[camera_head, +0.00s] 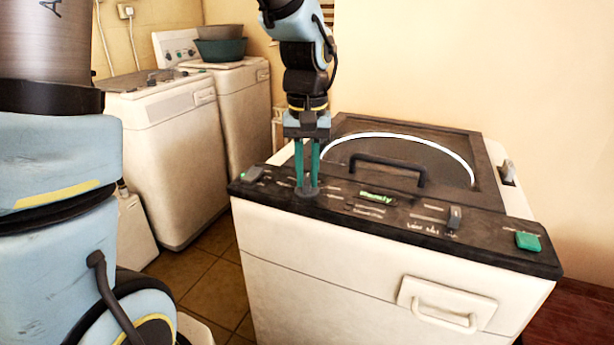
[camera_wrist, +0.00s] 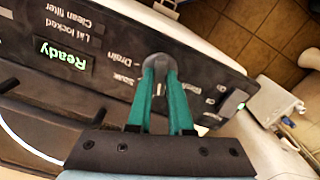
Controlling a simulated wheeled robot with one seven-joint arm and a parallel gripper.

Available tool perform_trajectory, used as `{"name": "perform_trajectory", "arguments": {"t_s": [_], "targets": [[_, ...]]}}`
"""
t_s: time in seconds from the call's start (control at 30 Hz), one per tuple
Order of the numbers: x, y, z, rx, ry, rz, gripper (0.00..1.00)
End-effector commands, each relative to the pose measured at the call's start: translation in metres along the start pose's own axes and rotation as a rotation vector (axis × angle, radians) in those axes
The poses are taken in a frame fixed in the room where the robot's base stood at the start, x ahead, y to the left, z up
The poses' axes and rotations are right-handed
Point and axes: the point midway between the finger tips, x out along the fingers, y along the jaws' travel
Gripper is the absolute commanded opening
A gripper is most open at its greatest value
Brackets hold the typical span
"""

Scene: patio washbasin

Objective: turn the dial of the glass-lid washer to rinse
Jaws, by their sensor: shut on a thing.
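The glass-lid washer (camera_head: 340,248) stands in front of me, with a black control panel along its near top edge and a dark glass lid (camera_head: 405,158) behind it, closed. My gripper (camera_head: 307,186) points down at the left part of the panel, its teal fingers shut on the round dark dial (camera_head: 306,192). In the wrist view the dial (camera_wrist: 158,66) shows between the fingertips (camera_wrist: 160,78). Labels surround it, one reading like "Drain"; most are too small or upside down to read. The fingers hide part of the dial, and I cannot tell its setting. The display (camera_head: 378,196) reads "Ready".
A slider (camera_head: 455,217) and a green button (camera_head: 528,241) sit on the panel's right. A black lid handle (camera_head: 388,167) rises behind the panel. Two other washers (camera_head: 160,150) stand at the back left, one bearing basins (camera_head: 221,48). Tiled floor (camera_head: 222,290) lies between.

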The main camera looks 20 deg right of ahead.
Motion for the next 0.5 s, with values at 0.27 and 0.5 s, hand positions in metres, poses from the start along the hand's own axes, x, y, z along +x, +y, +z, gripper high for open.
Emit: {"name": "perform_trajectory", "arguments": {"t_s": [0.27, 0.5], "targets": [[-0.0001, 0.0006, -0.0003, -0.206, 0.002, 0.0, 0.0], [-0.0003, 0.0006, -0.0003, -0.315, 0.001, 0.001, 0.0]]}}
